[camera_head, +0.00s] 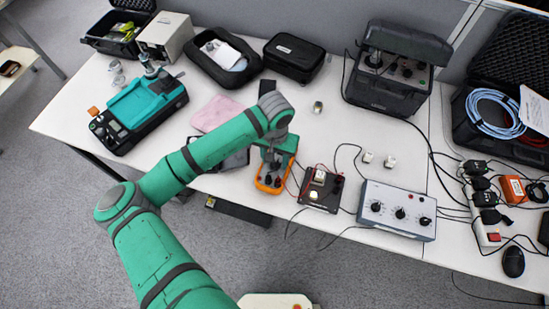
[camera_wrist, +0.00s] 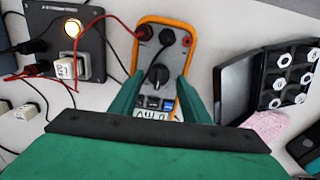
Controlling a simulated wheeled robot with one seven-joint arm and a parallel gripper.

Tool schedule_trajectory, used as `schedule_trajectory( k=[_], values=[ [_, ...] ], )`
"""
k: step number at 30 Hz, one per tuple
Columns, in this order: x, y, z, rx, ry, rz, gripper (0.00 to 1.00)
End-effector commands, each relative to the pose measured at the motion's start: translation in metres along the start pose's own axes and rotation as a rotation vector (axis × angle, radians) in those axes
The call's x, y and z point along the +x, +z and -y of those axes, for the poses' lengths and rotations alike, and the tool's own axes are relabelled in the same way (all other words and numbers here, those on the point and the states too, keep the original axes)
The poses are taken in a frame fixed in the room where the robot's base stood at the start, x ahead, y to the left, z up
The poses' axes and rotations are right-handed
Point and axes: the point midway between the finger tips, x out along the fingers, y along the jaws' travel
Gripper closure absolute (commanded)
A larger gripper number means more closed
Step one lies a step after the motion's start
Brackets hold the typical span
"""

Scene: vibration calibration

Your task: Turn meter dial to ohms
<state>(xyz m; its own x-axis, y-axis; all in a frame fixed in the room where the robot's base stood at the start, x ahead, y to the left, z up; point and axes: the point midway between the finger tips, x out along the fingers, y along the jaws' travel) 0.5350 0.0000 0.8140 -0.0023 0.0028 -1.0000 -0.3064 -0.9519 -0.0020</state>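The meter (camera_wrist: 147,50) has an orange rim and a grey face; in the head view it shows at the table's front edge, partly hidden under my gripper (camera_head: 271,172). Its black dial (camera_wrist: 159,73) sits mid-face, with the knob's pointer part slanting toward the upper right in the wrist view. A small display (camera_wrist: 153,116), upside down in that view, seems to read 0 mV. My gripper (camera_wrist: 161,80) is open, with one green finger on each side of the dial. I cannot tell whether the fingers touch anything.
A black box with a lit yellow lamp (camera_wrist: 72,28) stands beside the meter, and red leads run between them. A grey box with knobs (camera_head: 397,210) lies to the right. A black tray of nuts (camera_wrist: 285,80) and a pink cloth (camera_head: 217,113) lie nearby.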

Motion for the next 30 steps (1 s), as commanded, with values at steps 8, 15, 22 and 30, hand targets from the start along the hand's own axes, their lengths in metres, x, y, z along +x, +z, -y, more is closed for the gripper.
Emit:
schedule_trajectory(
  k=[8, 15, 22, 30],
  values=[
    [0.0, 0.0, -0.001, 0.001, 0.001, -0.002, 0.54],
    [-0.02, -0.003, -0.005, 0.01, 0.001, -0.004, 0.54],
    [-0.063, -0.004, -0.002, 0.005, 0.002, -0.004, 0.54],
    [-0.1, -0.004, 0.003, -0.003, 0.001, -0.001, 0.54]
  ],
)
